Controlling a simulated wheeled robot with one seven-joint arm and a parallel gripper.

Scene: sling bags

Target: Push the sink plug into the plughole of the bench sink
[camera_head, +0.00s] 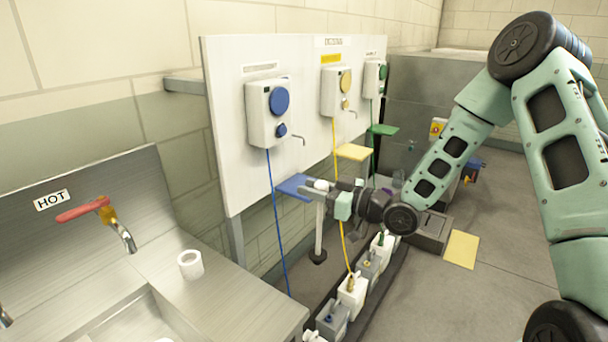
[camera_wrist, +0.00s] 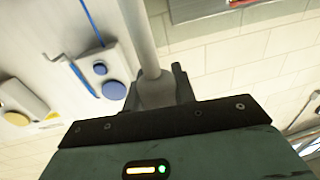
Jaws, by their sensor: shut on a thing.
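My gripper (camera_head: 328,194) is shut on a pale upright rod with a dark, wider foot, which looks like the sink plug (camera_head: 319,232). It hangs in the air in front of the wall board, right of the sink. In the wrist view the pale rod (camera_wrist: 144,40) runs up from between the dark jaws (camera_wrist: 156,90). Its foot is out of that view. The steel bench sink (camera_head: 150,312) is at the lower left, and its basin is cut off by the picture edge. I cannot make out the plughole.
A white cup-like thing (camera_head: 190,264) stands on the bench by the basin. A red-handled hot tap (camera_head: 88,210) rises behind. A white board (camera_head: 228,150) carries dispensers with blue, yellow and green parts. A blue shelf (camera_head: 292,186) is close to my gripper. Several containers (camera_head: 352,290) stand below.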

